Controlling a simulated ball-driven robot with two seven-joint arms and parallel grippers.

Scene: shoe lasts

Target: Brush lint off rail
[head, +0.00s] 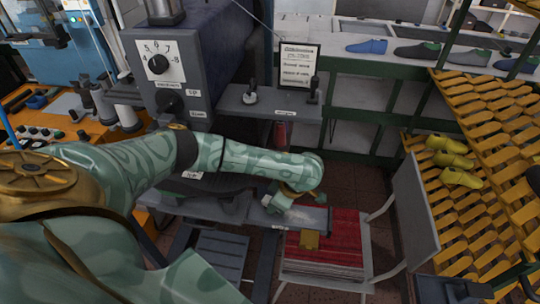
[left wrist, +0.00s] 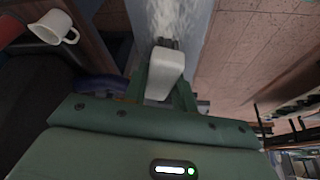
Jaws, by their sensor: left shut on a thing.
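My left gripper (head: 287,196) reaches over the grey rail (head: 313,217) in the head view. In the left wrist view its green fingers (left wrist: 164,95) are shut on a pale, blocky brush (left wrist: 166,72). The brush's far end, with a short dark part, is at the rail (left wrist: 196,22); whether it touches cannot be told. Whitish, streaky lint (left wrist: 166,14) lies along the rail just beyond the brush. In the head view the gripper hides part of the brush and rail. My right gripper is not in view.
A machine with a dial (head: 158,64) is behind my arm. A white mug (left wrist: 54,28) shows in the left wrist view. Yellow racks (head: 500,130) with shoes are at the right.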

